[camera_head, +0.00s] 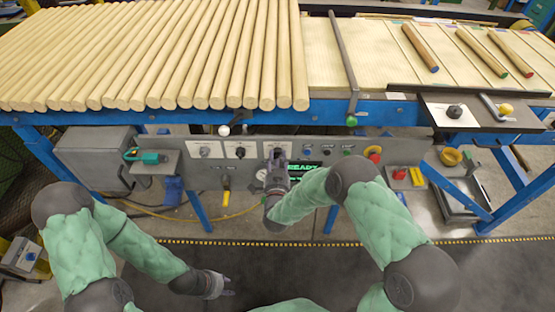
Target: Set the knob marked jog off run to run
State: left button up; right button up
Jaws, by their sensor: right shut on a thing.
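A grey control panel (180,138) runs below the front edge of the blue table. Two white-plated selector knobs (204,152) (239,152) sit on its left half. My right gripper (276,160) is at a third white plate (286,146) to their right, shut on the knob there; the gripper hides the knob and its pointer. The plate markings are too small to read, so I cannot confirm which one says jog off run. My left gripper (228,285) hangs low over the dark floor mat, away from the panel; its finger opening is unclear.
A green-lit READY display (302,167) is partly behind my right arm. A teal-handled tool (148,156) rests on a left shelf.

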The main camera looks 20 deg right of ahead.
jog(key=o, duration=1.1)
jog(key=shift+o, duration=0.2)
jog(key=shift+s, duration=0.1)
jog(key=v, duration=1.1)
jog(key=shift+s+a, duration=0.2)
jog(key=shift+s, duration=0.15)
jog(key=s+a+f+n+g+y+p, duration=0.1)
jog(key=s+f+n+g+y+p, duration=0.1)
jog(key=f+g+y, duration=0.3)
jog(key=s+a+f+n+g+y+p, duration=0.15)
jog(key=f+g, duration=0.25)
jog(key=f, duration=0.4)
jog(key=s+a+f+n+g+y+p, duration=0.1)
jog(key=s+f+n+g, duration=0.3)
jog(key=s, duration=1.2)
jog(key=g+y+p, duration=0.1)
jog(key=g, duration=0.3)
jog(key=shift+a, duration=0.2)
